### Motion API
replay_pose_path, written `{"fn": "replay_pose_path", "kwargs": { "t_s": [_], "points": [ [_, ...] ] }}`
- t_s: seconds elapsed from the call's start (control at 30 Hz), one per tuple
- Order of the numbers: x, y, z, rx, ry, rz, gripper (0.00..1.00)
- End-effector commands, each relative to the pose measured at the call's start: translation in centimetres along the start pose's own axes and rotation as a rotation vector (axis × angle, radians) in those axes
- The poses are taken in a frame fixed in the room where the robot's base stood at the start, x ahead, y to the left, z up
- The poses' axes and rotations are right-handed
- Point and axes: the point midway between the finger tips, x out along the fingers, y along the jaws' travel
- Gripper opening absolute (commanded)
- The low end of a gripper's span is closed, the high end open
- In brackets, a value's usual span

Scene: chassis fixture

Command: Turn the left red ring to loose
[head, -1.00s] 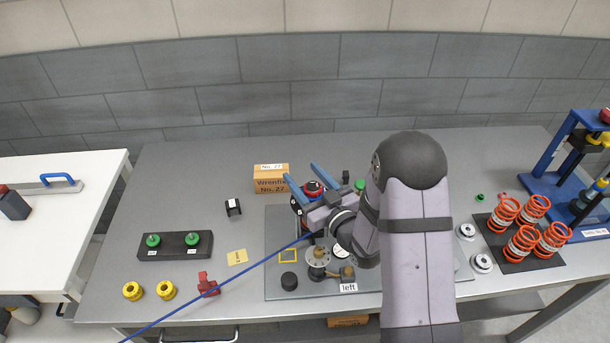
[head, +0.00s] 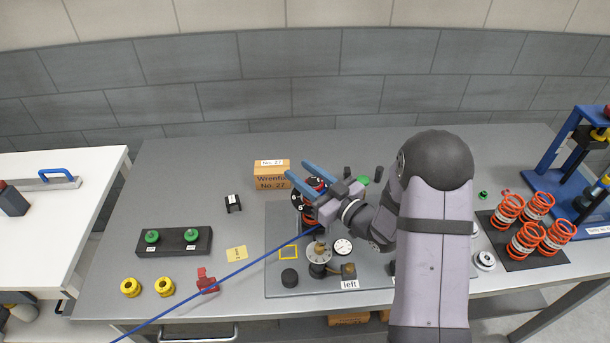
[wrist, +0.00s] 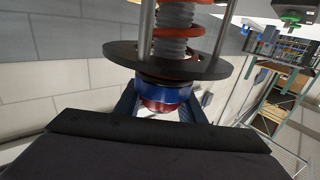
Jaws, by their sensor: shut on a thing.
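The left red ring (head: 317,184) sits on top of a damper-like post on the grey fixture plate (head: 275,225), behind the "left" label (head: 349,284). My gripper (head: 312,181) has its two blue fingers on either side of the ring and is shut on it. In the wrist view the fingers (wrist: 160,108) flank a red part (wrist: 158,106) under a blue collar (wrist: 163,91), with a black disc and a red spring above. The exact finger contact is partly hidden by my gripper body.
A cardboard box (head: 271,175) stands behind the fixture. A blue cable (head: 235,274) runs from the fixture to the lower left. Orange springs (head: 525,240) and a blue press frame (head: 580,160) stand at the right.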

Motion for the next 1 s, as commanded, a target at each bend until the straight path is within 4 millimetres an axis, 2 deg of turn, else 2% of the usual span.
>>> {"fn": "replay_pose_path", "kwargs": {
  "t_s": [0.7, 1.0],
  "points": [
    [-0.8, -2.2, 0.3, -0.004, 0.001, -0.664, 0.13],
    [-1.3, -2.9, 0.2, -0.001, 0.002, -0.879, 0.13]
  ]
}}
